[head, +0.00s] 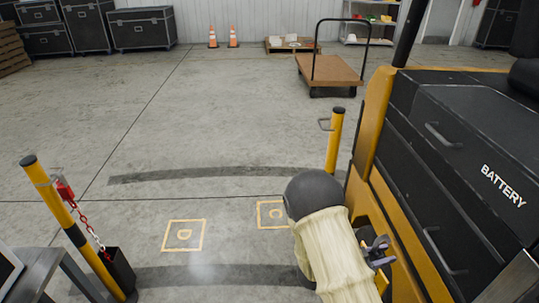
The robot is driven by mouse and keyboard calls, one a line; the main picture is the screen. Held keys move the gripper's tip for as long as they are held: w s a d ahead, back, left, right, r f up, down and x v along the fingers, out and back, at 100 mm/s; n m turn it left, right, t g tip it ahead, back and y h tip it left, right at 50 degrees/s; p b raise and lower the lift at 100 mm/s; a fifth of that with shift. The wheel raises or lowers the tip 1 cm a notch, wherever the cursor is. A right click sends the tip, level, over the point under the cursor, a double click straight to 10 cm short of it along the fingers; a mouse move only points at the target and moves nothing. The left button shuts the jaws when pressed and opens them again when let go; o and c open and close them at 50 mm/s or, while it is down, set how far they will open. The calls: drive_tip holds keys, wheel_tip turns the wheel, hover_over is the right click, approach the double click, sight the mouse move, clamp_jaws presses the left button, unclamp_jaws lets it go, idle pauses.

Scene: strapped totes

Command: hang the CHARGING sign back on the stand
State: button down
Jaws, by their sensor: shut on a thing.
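The CHARGING sign does not show in the head view. A yellow post (335,140) with a black cap and a metal loop stands at the middle right. Another yellow-and-black post (66,215) stands at the left, with a red clip (65,191) and a red-and-white chain (88,228) hanging from it. I cannot tell which post, if either, is the sign's stand. My arm, a cream sleeve (335,255) with a dark rounded joint, fills the lower middle. A small dark jointed part (378,251) shows beside it; I cannot tell what it is. I cannot make out my gripper.
A yellow-and-black machine (465,150) marked BATTERY stands close at the right. A grey table (50,275) is at the lower left. Floor squares marked D (184,235) and C (271,213) lie between. A flat cart (330,70) stands behind; the middle floor is clear.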

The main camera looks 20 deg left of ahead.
drive_tip(key=w+f+n+t+y, duration=0.3)
drive_tip(key=w+n+t+y, duration=0.2)
drive_tip(key=n+t+y, duration=0.3)
drive_tip(key=shift+w+n+y, duration=0.25)
drive_tip(key=shift+n+y, duration=0.05)
drive_tip(key=shift+y, duration=0.9)
drive_tip(key=shift+d+f, duration=0.1)
drive_tip(key=shift+d, duration=0.05)
